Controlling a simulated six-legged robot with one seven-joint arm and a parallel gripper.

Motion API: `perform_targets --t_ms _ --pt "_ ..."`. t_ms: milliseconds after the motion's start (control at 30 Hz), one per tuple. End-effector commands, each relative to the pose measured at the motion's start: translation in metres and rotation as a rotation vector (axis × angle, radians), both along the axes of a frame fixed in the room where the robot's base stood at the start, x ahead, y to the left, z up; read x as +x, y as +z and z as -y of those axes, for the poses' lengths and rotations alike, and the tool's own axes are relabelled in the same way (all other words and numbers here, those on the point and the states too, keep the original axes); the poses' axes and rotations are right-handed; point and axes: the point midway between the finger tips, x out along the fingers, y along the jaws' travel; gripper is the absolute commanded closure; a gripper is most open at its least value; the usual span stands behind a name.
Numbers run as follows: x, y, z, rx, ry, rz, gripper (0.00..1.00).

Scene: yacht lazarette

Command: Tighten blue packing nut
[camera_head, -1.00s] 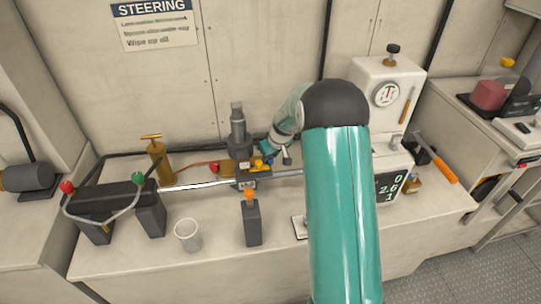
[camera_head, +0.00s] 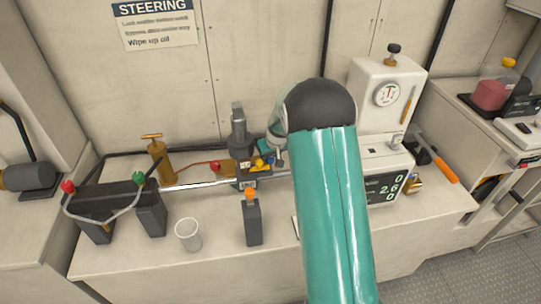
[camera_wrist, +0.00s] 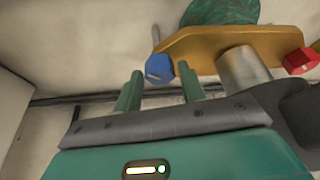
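The blue packing nut (camera_wrist: 159,68) sits at the left end of a brass flange (camera_wrist: 205,42) in the wrist view. My gripper (camera_wrist: 160,72) is open, with its two green fingers apart. A red nut (camera_wrist: 301,61) is at the flange's right end, and a silver shaft (camera_wrist: 243,68) runs out between the nuts. In the head view the fitting is small and partly hidden by my arm, and the fingers cannot be made out.
A dark post (camera_head: 239,130) rises behind. A brass pump (camera_head: 160,160) stands left. A white unit with a display (camera_head: 388,186) is right of my arm. The front bench is mostly clear.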

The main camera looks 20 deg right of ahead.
Motion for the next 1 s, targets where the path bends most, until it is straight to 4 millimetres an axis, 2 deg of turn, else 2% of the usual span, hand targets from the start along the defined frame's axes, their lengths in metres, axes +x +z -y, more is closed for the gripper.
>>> perform_targets --t_ms 33,67,333,467,567,1000 --pt "0.000 0.000 0.000 0.000 0.000 0.000 0.49" --pt "0.000 0.000 0.000 0.000 0.000 0.000 0.45" --pt "0.000 0.001 0.000 0.000 0.001 0.001 0.45" --pt "-0.002 0.007 0.000 0.000 0.001 0.002 0.45" --pt "-0.007 0.021 0.000 -0.001 0.002 0.003 0.45" --pt "-0.043 0.107 0.000 0.000 0.001 0.004 0.45"
